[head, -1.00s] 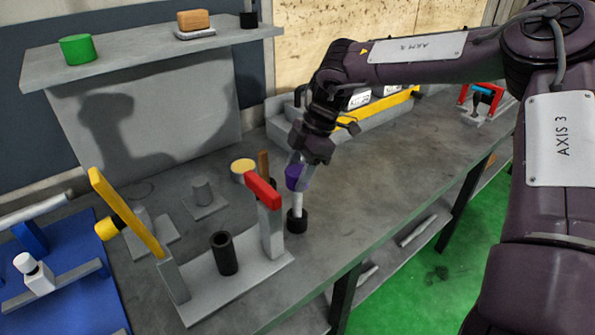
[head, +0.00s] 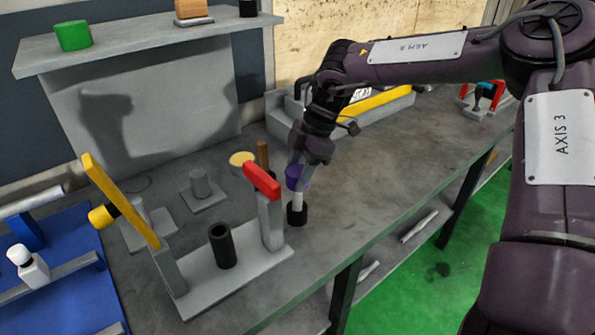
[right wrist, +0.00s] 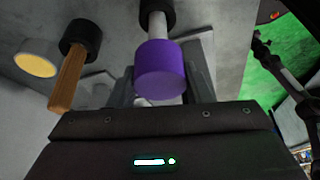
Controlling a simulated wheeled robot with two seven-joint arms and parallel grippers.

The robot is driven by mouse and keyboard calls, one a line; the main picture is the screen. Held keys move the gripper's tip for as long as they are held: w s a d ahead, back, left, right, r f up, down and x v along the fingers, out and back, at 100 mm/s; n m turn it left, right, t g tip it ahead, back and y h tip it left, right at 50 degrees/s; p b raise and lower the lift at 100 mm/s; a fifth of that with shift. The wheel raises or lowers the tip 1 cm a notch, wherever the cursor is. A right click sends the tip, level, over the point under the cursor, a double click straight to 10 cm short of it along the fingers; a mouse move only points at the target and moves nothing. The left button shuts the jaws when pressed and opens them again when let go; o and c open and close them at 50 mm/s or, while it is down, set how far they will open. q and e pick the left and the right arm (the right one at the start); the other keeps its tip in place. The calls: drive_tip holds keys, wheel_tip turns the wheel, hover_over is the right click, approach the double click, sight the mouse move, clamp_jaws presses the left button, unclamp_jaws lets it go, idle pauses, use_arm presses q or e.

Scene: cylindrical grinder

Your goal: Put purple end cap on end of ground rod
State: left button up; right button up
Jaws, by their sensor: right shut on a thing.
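The purple end cap (head: 293,176) sits at the top of the white rod (head: 297,201), in line with it. The rod stands upright in a black round holder (head: 297,216) on the grey bench. My right gripper (head: 303,174) is at the cap from above, its jaws shut on it. In the right wrist view the purple cap (right wrist: 161,72) covers the near end of the white rod (right wrist: 157,27), whose other end is in the black holder (right wrist: 157,8). How deep the rod goes into the cap is hidden. My left gripper is not in view.
A red-topped grey post (head: 270,225) stands close left of the rod. A wooden-handled tool (head: 263,155) and a yellow disc (head: 241,159) are behind. A black tube (head: 222,245) and a tilted yellow bar (head: 120,202) are further left. Bench right of the rod is clear.

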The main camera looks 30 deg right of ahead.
drive_tip(key=shift+f+b, duration=0.4)
drive_tip(key=shift+f, duration=0.25)
drive_tip(key=o, duration=1)
drive_tip(key=v, duration=0.8)
drive_tip(key=shift+s+f, duration=0.1)
